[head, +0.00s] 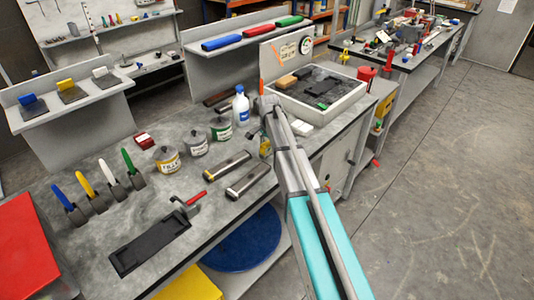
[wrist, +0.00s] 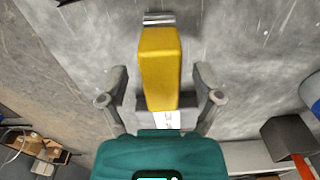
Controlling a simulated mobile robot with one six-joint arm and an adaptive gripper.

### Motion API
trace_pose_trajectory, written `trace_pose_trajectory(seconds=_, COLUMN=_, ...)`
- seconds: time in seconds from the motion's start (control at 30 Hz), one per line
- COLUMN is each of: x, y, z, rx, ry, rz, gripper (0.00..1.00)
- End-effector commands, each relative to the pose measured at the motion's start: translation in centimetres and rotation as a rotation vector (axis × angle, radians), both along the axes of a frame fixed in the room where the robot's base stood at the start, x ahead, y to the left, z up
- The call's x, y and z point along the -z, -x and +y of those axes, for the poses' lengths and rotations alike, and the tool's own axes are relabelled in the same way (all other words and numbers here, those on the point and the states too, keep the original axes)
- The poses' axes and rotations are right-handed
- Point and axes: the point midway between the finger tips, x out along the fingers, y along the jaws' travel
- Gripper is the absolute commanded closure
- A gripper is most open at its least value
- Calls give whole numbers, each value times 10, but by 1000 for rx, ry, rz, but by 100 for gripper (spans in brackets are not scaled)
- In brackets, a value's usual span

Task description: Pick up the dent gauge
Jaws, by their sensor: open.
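A yellow block-shaped tool (wrist: 160,68), which I take to be the dent gauge, lies on the grey worktop in the wrist view. It has a metal end at the top and a white marked patch near my palm. My gripper (wrist: 160,88) is open, with one finger on each side of its lower half. Gaps show between the fingers and the yellow body. In the head view a small yellow part (head: 265,147) shows beside my arm; my arm hides most of that spot.
A white bottle (head: 241,106) and several cans, one with a yellow label (head: 167,160), stand left of my arm. Two metal bars (head: 247,180) lie in front. A grey tray (head: 318,120) holding blocks stands behind. A black holder (head: 150,246) lies at the front.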

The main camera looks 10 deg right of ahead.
Motion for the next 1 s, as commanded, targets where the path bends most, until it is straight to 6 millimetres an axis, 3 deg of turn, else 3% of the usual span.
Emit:
trace_pose_trajectory(seconds=0.2, x=13, y=0, z=0, rx=0, ry=0, rz=0, gripper=17)
trace_pose_trajectory(seconds=0.87, x=13, y=0, z=0, rx=0, ry=0, rz=0, gripper=17)
trace_pose_trajectory(seconds=1.0, x=13, y=0, z=0, rx=0, ry=0, rz=0, gripper=43)
